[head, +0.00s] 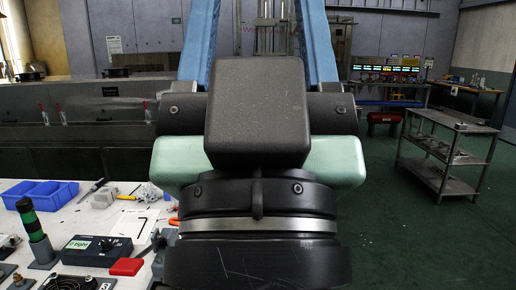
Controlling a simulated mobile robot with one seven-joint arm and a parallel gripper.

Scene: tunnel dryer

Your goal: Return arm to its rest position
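My gripper (258,28) is in the middle of the head view, seen from behind. Its black wrist with a silver band fills the lower centre, with a black block and pale green side parts above it. Two long blue fingers stand wide apart and run up to the top edge of the picture, where their tips are cut off. Between them I see only the background, with nothing held. The black block hides the lower part of the gap.
At left, a white table (75,215) bears blue bins (40,192), a green-black signal light (33,220), a control box (97,250) and a red block (126,267). A long metal machine (75,125) stands behind. A grey cart (445,150) is at right. Green floor is clear at lower right.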

